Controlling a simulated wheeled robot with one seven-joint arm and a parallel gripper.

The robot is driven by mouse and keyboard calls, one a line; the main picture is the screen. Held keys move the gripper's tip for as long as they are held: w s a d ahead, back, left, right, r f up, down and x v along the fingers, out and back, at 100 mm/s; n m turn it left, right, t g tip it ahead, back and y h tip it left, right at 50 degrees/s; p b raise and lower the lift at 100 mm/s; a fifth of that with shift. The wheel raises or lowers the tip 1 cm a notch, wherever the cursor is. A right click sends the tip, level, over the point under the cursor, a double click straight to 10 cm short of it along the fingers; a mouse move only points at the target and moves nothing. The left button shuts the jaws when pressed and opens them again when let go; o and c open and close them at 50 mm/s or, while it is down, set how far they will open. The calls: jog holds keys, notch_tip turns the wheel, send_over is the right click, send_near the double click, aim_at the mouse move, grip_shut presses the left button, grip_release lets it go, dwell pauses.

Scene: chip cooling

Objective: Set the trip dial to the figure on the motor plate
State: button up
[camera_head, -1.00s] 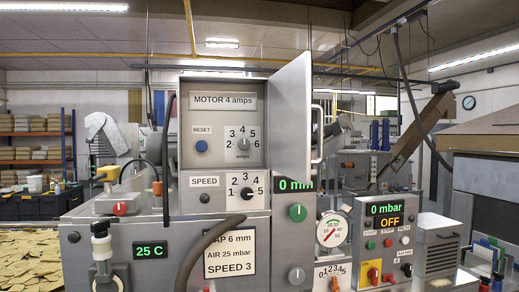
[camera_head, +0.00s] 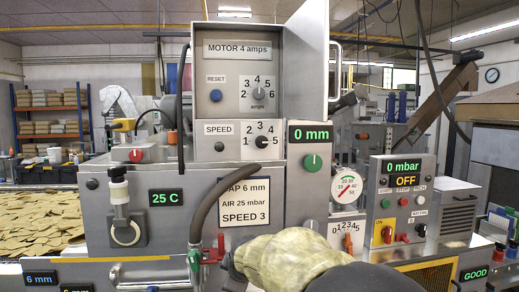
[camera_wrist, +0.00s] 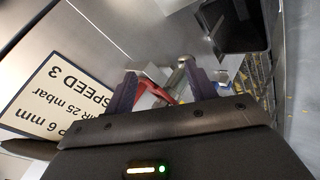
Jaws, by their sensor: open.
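The motor plate (camera_head: 237,49) reads "MOTOR 4 amps" inside the open cabinet. Below it is the trip dial (camera_head: 258,94), a grey knob with figures 2 to 6 around it and "amps" under it. I cannot make out clearly where its pointer stands. A blue RESET button (camera_head: 215,95) is left of the dial. In the wrist view my gripper (camera_wrist: 160,90) is open, its two dark fingers apart. A red lever (camera_wrist: 155,88) shows between or beyond the fingers; I cannot tell whether they touch it. In the head view my arm is low at the front, well below the dial.
The cabinet door (camera_head: 309,60) stands open on the right of the dial. A SPEED dial (camera_head: 262,141) sits below. A vacuum panel (camera_head: 402,200) is at right.

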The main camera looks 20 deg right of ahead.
jog(key=w+d+r+n+t+h+b, duration=0.1)
jog(key=w+d+r+n+t+b, duration=0.15)
jog(key=r, duration=0.35)
jog(key=w+d+r+n+t+h+b, duration=0.1)
jog(key=w+d+r+n+t, duration=0.1)
jog(key=r+n, duration=0.25)
jog(key=w+d+r+n+t+h+b, duration=0.1)
jog(key=w+d+r+n+t+b, duration=0.1)
jog(key=r, duration=0.5)
jog(key=s+r+n+t+h+b, duration=0.1)
jog(key=s+r+n+b, duration=0.1)
jog(key=r, duration=0.4)
jog(key=s+r+n+t+h+b, duration=0.1)
jog(key=r+n+t, duration=0.1)
jog(key=r+n, duration=0.3)
jog(key=s+d+r+n+t+h+b, duration=0.1)
jog(key=s+r+n+t+b, duration=0.1)
jog(key=r, duration=0.6)
jog(key=shift+s+n+b, duration=0.3)
jog(key=shift+s+n, duration=0.05)
jog(key=shift+n, duration=0.35)
jog(key=shift+w+d+r, duration=0.1)
jog(key=shift+d+r, duration=0.05)
